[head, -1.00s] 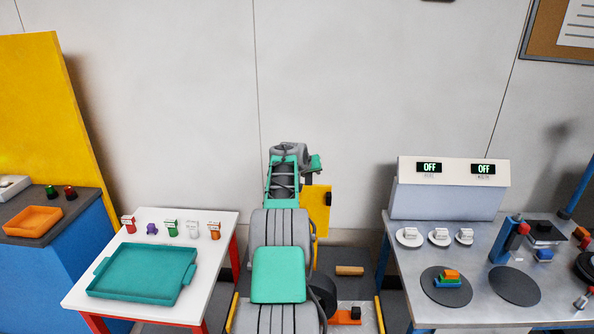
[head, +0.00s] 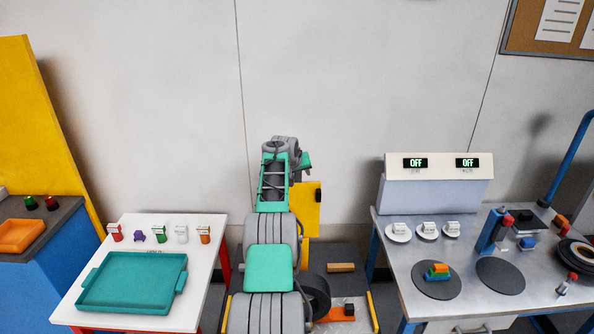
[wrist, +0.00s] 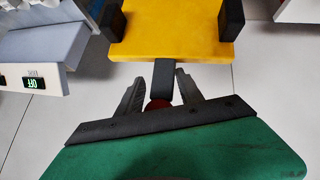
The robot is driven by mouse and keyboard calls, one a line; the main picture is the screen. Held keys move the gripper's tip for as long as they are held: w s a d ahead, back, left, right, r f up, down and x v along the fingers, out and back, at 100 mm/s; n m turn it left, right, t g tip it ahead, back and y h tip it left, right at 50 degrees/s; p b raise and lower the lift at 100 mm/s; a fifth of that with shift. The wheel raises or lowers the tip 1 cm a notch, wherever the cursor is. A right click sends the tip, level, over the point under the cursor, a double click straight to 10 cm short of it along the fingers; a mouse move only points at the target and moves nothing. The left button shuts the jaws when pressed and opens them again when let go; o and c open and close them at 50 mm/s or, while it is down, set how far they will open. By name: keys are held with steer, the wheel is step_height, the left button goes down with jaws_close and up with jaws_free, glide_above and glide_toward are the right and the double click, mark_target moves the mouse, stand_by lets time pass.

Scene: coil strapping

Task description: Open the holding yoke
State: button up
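A yellow plate (wrist: 170,30) with a black block at each side fills the top of the wrist view; I take it as part of the holding yoke. In the head view its yellow panel (head: 306,208) shows just right of my arm. A dark post (wrist: 163,78) extends from its near edge, with a red round part (wrist: 157,104) at its lower end. My gripper (wrist: 160,85) has its fingers apart on either side of the post, with gaps visible. In the head view my arm hides the gripper.
A white table (head: 125,230) with a teal tray (head: 130,283) stands left. A steel bench (head: 470,275) with an OFF display console (head: 437,200) stands right.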

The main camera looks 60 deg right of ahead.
steer(key=shift+o, duration=1.2)
steer(key=shift+d+f, duration=0.1)
steer(key=shift+d, duration=0.1)
steer(key=shift+r, duration=0.3)
steer(key=b+v, duration=0.3)
steer(key=v, duration=0.4)
steer(key=shift+s+a+r+b, duration=0.15)
steer(key=shift+a+r+b, duration=0.05)
steer(key=shift+a+b, duration=0.2)
